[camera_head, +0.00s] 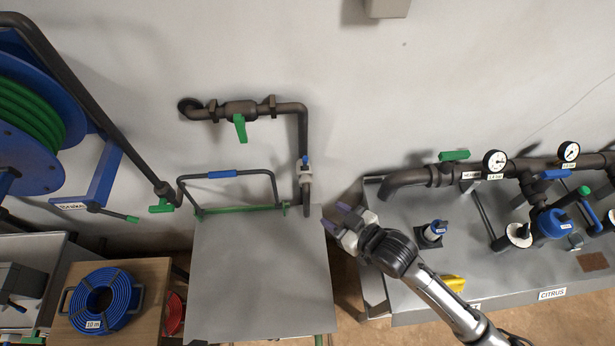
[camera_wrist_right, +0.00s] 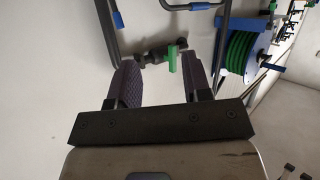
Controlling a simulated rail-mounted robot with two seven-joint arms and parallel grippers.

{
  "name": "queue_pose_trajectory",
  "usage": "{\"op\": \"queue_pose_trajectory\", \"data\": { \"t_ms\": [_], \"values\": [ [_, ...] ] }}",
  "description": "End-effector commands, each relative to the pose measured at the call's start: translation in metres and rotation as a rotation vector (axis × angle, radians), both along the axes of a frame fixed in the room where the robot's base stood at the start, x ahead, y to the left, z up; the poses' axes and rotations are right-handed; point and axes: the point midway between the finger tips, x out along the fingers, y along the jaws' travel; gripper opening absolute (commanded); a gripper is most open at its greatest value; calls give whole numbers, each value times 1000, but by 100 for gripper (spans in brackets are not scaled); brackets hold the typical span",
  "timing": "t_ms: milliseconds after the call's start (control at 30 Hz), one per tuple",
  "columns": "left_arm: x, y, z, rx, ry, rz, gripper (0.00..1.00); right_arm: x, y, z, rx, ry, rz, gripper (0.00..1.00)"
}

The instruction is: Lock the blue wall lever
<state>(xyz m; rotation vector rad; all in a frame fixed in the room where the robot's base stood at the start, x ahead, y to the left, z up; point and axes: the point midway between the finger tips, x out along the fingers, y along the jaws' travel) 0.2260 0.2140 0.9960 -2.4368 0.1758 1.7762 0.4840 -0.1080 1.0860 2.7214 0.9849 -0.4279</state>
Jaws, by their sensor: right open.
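My left gripper is not in view.
A grey table (camera_head: 260,270) stands below the pipe, with a blue-gripped rail (camera_head: 223,174) behind it. A manifold bench (camera_head: 455,245) with gauges and valves stands at right. A hose reel (camera_head: 35,110) and a coiled blue hose (camera_head: 100,300) are at left.

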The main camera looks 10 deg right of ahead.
Motion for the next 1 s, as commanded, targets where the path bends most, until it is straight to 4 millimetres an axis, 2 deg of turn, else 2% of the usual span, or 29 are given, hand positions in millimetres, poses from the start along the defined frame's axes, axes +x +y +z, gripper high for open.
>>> {"op": "queue_pose_trajectory", "data": {
  "t_ms": [33,100,233,400,667,767,1000],
  "values": [
    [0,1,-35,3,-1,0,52,16,-3,-25,10,-50,20,45],
    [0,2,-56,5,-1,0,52,35,-7,-31,36,-109,43,45],
    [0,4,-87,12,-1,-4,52,62,-17,-38,77,-201,68,45],
    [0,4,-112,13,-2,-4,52,87,-33,-40,114,-284,79,45],
    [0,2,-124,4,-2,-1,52,105,-41,-36,138,-336,79,45],
    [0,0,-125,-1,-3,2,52,114,-34,-34,142,-339,79,45],
    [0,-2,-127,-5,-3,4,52,146,-4,-34,141,-339,80,45]
  ]
}}
